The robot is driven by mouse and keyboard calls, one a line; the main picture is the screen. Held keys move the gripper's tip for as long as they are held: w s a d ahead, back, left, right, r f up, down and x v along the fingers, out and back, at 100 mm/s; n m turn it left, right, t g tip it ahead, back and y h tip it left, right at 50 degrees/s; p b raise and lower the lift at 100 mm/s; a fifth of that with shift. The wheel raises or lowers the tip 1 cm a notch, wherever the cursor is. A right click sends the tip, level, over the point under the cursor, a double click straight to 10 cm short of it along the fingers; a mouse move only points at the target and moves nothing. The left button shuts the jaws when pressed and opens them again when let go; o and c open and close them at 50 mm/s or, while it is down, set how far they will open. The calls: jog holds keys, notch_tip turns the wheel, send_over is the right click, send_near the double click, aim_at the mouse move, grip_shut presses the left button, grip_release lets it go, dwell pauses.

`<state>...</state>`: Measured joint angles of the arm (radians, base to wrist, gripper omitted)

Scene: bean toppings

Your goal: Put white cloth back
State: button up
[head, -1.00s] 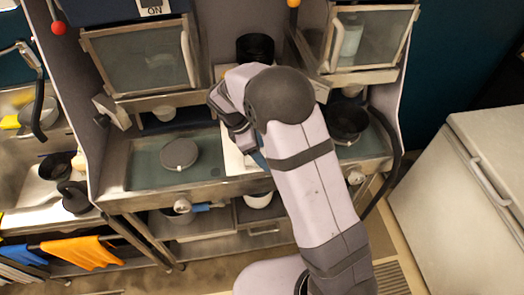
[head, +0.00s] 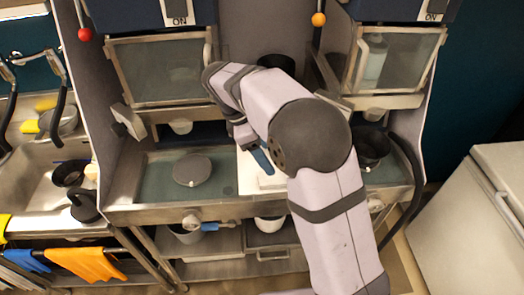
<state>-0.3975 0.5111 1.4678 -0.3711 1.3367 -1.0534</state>
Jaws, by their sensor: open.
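My gripper (head: 258,155) is over the middle of the counter, between the two sunken trays, pointing down. It is open, and my own arm partly hides it. A flat white surface (head: 247,183) lies just below and around it; whether this is the white cloth or a board I cannot tell. A small whitish piece (head: 272,182) shows on it, too small to identify. At the lower left, an orange cloth (head: 85,262) and a blue cloth (head: 28,259) hang over a rail, with pale grey-white cloth (head: 12,281) at the picture's edge.
A round grey lid (head: 192,170) sits in the left tray (head: 152,190). A black pot (head: 371,148) stands right of my arm. Glass-fronted machines (head: 160,68) stand behind the counter. A sink (head: 32,190) is at left, a white cabinet (head: 470,235) at right.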

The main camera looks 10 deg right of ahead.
jog(key=shift+v, duration=1.2)
jog(key=shift+s, duration=0.1)
jog(key=s+d+f+m+y, duration=0.1)
jog(key=s+d+f+m, duration=0.2)
jog(key=s+m, duration=0.3)
jog(key=s+d+f+m+y, duration=0.2)
jog(key=s+d+f+m, duration=0.1)
jog(key=s+m, duration=0.3)
jog(key=s+d+f+m+y, duration=0.1)
jog(key=s+d+f+m, duration=0.2)
jog(key=s+m, duration=0.3)
jog(key=s+f, duration=0.1)
jog(key=s, duration=0.2)
jog(key=shift+d+f, duration=0.2)
jog(key=shift+f, duration=0.2)
